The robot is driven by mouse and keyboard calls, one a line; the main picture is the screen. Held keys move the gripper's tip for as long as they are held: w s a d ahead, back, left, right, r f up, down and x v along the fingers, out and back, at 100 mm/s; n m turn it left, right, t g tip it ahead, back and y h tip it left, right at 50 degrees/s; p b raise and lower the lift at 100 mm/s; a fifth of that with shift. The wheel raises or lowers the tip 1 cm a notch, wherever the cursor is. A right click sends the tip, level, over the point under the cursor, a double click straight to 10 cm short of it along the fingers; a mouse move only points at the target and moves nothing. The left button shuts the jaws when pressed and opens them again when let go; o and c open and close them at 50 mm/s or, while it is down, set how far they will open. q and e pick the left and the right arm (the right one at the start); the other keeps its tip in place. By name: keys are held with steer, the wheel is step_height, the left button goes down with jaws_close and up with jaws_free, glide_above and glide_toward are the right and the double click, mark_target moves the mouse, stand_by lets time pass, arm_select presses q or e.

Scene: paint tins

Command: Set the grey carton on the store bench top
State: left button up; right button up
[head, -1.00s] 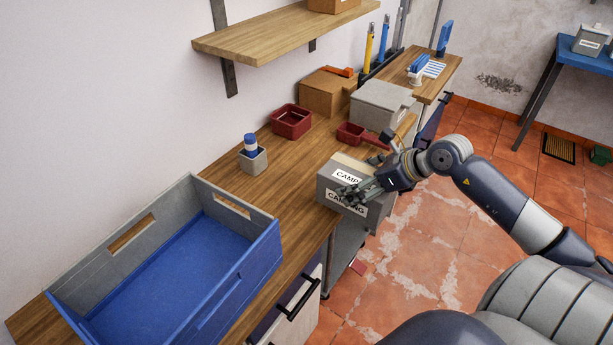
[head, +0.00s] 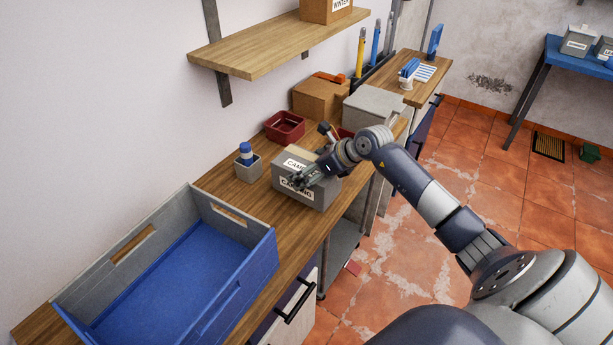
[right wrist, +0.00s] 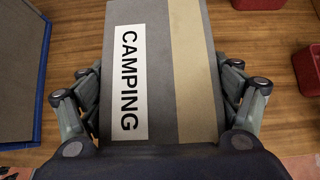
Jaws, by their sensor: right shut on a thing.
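The grey carton (head: 318,192) has a tan tape strip and white labels; the one in the right wrist view reads CAMPING (right wrist: 128,80). My right gripper (head: 303,178) is shut on the carton, with a finger on each side of it in the right wrist view (right wrist: 160,95). The carton is over the wooden bench top (head: 222,178), near its front edge. I cannot tell whether its underside touches the wood. My left gripper is not in view.
A blue crate (head: 262,262) stands left of the carton. A small grey pot with a blue-capped bottle (head: 247,165) and a red bin (head: 285,127) stand behind it. A brown box (head: 318,97) and a grey box (head: 372,106) are farther along. A wooden shelf (head: 270,50) hangs above.

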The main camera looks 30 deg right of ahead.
steer(key=f, duration=0.1)
steer(key=f+p, duration=0.1)
steer(key=f, duration=0.1)
steer(key=shift+w+a, duration=0.1)
steer(key=shift+w, duration=0.1)
steer(key=shift+f, duration=0.15)
steer(key=o, duration=1)
steer(key=shift+f, duration=0.25)
steer(key=o, duration=0.3)
steer(key=shift+o, duration=0.2)
steer(key=shift+r, duration=0.1)
